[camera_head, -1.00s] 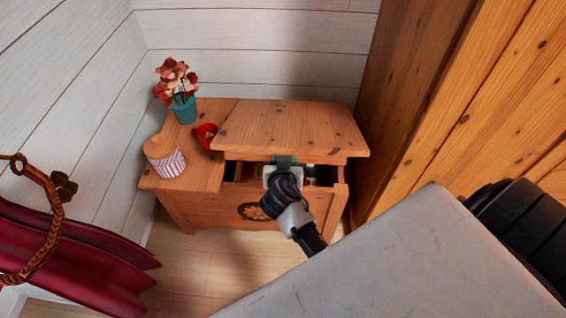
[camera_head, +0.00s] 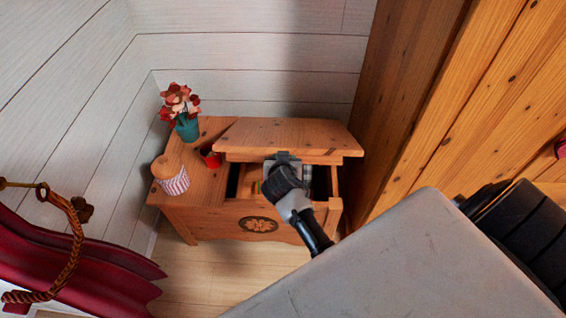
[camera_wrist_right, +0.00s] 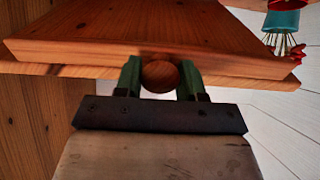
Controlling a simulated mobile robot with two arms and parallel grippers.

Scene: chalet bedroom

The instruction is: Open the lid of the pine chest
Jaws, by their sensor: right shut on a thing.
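The pine chest (camera_head: 215,218) stands against the white plank wall. Its lid (camera_head: 290,135) is partly raised, with a dark opening under its front edge. My right gripper (camera_head: 283,158) is at the middle of the lid's front edge. In the right wrist view, the green fingers of my right gripper (camera_wrist_right: 160,78) are on both sides of a round wooden knob (camera_wrist_right: 160,76) at the edge of the lid (camera_wrist_right: 150,35). The gripper is shut on this knob. Part of the chest's inside is hidden by my arm. My left gripper is not in view.
A teal pot of red flowers (camera_head: 187,127), a red cup (camera_head: 211,158) and a striped jar (camera_head: 171,177) stand on the chest's fixed left top. A wooden cabinet (camera_head: 410,110) is close at the right. A red curtain (camera_head: 75,265) hangs at the left.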

